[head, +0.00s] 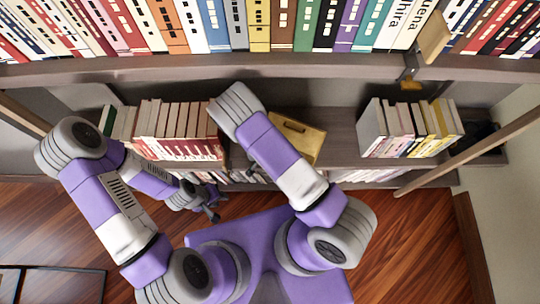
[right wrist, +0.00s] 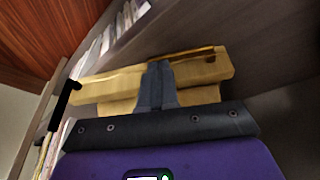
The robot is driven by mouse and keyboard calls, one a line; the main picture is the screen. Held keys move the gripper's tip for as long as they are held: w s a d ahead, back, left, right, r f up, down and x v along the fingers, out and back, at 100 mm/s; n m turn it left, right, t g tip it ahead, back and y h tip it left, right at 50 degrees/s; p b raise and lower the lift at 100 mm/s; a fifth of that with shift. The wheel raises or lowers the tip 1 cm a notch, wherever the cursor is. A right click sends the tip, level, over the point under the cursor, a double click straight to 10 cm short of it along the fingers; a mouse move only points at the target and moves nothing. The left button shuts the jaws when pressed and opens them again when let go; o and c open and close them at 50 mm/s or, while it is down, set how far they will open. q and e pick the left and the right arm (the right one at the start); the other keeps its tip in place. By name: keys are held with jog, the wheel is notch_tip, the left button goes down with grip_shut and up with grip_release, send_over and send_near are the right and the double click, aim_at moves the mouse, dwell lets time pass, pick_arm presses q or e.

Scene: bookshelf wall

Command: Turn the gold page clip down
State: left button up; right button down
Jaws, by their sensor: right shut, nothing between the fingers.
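A tan wooden stand (head: 308,142) sits on the middle shelf, beyond my right forearm. In the right wrist view the stand (right wrist: 205,70) lies just past my fingers. A thin gold strip (right wrist: 190,54), which looks like the page clip, runs along its upper edge; the fingers cover part of the stand. My right gripper (right wrist: 155,68) is shut and empty, its tips close to the strip; I cannot tell whether they touch. In the head view my right arm hides that gripper. My left gripper (head: 213,208) hangs low, away from the stand; its opening is unclear.
Books (head: 172,122) stand left of the wooden stand and more books (head: 405,122) stand to its right. An upper shelf (head: 280,67) full of books crosses in front, with a wooden block (head: 433,38) on a bracket. Bare shelf (head: 340,130) lies right of the stand.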

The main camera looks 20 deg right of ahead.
jog(key=shift+s+d+f, duration=0.1)
jog(key=shift+f, duration=0.15)
dwell(0.7)
jog(key=shift+w+a+r, duration=0.1)
jog(key=shift+w+a, duration=0.45)
jog(key=shift+a, duration=0.05)
jog(key=s+d+r+p, duration=0.2)
jog(key=s+r+p, duration=0.4)
jog(key=r, duration=0.1)
jog(key=shift+r, duration=0.4)
